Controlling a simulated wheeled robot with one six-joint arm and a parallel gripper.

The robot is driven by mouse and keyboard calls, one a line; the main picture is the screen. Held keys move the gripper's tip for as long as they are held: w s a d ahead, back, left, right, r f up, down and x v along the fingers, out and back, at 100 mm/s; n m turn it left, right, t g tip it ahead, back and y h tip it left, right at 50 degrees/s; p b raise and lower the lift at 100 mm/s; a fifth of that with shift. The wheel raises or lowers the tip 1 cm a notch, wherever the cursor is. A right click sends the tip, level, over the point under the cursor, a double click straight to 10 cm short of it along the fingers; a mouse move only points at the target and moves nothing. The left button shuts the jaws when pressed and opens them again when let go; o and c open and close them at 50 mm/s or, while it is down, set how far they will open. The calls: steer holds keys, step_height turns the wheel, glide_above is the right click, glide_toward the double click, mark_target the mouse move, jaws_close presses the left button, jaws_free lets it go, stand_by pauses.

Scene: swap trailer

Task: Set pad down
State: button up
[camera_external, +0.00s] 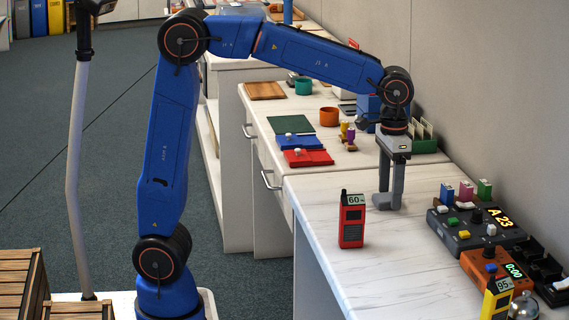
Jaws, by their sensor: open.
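My gripper (388,200) points straight down over the white marble-look counter, with its fingertips close to the surface. It is open, and I see nothing between its fingers, though one finger partly hides the other. I cannot tell which of these is the pad of the task. The pads are apart from my gripper, to its left and farther back.
A red handheld radio (352,225) stands left of my gripper. At right are a console showing "A 23" (472,232), an orange timer box (490,268), a yellow handheld device (497,298) and a bell (524,306).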

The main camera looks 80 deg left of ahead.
mark_target(389, 196)
step_height(389, 196, up, 12)
stand_by(0.5)
steer(key=s+a+f+t, duration=0.1)
steer(key=s+a+f, duration=0.1)
steer(key=s+a, duration=0.45)
steer(key=s+a+f+t, duration=0.15)
steer(key=s+a, duration=0.25)
steer(key=s, duration=0.6)
steer(key=s+a+f+t, duration=0.1)
steer(key=s+a+f, duration=0.1)
steer(key=s+f, duration=0.4)
steer(key=s+a+f+t, duration=0.1)
steer(key=s+a+f, duration=0.2)
steer(key=s+f, duration=0.3)
steer(key=s, duration=0.4)
steer(key=shift+s+a+f, duration=0.15)
steer(key=shift+a+f, duration=0.15)
steer(key=shift+f, duration=0.05)
